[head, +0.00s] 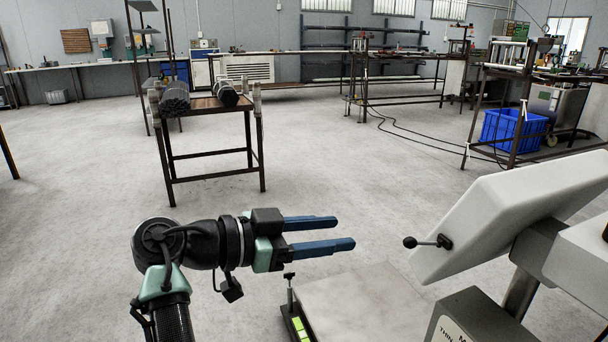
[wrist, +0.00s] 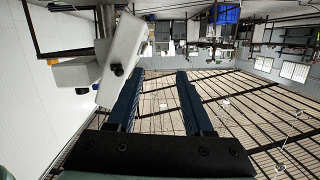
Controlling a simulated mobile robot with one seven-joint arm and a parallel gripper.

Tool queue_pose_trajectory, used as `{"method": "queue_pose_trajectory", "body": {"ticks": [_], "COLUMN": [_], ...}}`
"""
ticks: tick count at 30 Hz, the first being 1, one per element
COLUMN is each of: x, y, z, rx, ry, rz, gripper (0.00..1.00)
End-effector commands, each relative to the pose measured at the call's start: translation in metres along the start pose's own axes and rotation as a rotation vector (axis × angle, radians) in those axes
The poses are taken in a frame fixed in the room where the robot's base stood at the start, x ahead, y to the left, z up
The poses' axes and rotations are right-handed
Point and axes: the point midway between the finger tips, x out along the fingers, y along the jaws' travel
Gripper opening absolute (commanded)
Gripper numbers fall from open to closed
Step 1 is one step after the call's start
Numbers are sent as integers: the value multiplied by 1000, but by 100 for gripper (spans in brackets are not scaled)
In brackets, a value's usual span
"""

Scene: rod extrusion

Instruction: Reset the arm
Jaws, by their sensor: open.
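My gripper (head: 345,232) is in the lower middle of the head view, pointing right. Its two blue fingers are apart with nothing between them. The fingers also show in the wrist view (wrist: 161,75), spread open and empty. A large light-grey machine (head: 510,210) stands to the right of the fingertips, with a gap between. A black ball-ended lever (head: 427,242) sticks out of it toward my gripper. The machine also shows at the left in the wrist view (wrist: 122,52), close to the left finger.
A flat grey plate (head: 362,305) lies below and right of my gripper, with a small upright knob (head: 289,280) at its corner. A rod table (head: 212,106) stands farther back. A blue crate (head: 512,130) is at the right. Open floor (head: 330,160) lies between.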

Motion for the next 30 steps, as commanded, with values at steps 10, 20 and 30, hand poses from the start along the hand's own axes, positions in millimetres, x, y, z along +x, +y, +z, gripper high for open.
{"method": "queue_pose_trajectory", "body": {"ticks": [10, 20, 30], "x": [-29, -136, -181], "y": [-32, 79, 112], "z": [-103, -255, -360], "rx": [21, 218, 274], "ry": [70, 665, 826], "rz": [-774, -1155, -1189], "gripper": [52, 52, 52]}}
